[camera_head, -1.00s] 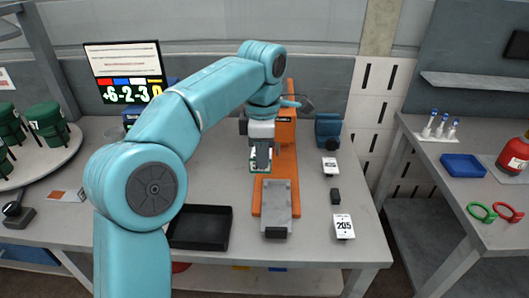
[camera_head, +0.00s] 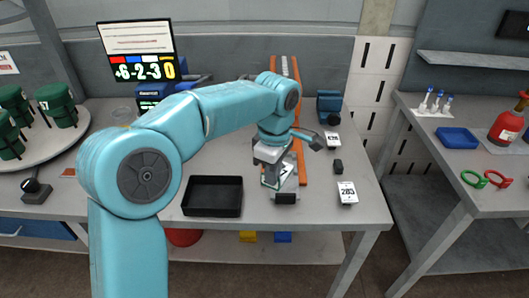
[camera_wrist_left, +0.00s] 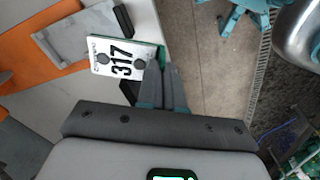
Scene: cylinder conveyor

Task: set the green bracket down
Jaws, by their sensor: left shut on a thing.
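The green bracket (camera_head: 286,174) shows a white labelled face and green edges in the head view. In the left wrist view the bracket (camera_wrist_left: 118,58) carries the number 317 and two dark round spots, with green along its edge. My left gripper (camera_head: 270,172) is shut on the bracket and holds it tilted over the near end of the orange rail (camera_head: 299,142). The grey plate (camera_wrist_left: 85,30) on the rail shows beside the bracket in the wrist view and is mostly hidden in the head view. I cannot tell whether bracket and plate touch. My right gripper is not in view.
A black tray (camera_head: 212,212) lies left of the rail. A white 205 tag (camera_head: 347,192) and a small black block (camera_head: 338,167) lie to its right. A blue device (camera_head: 329,106) stands at the back right. The table's front edge is close.

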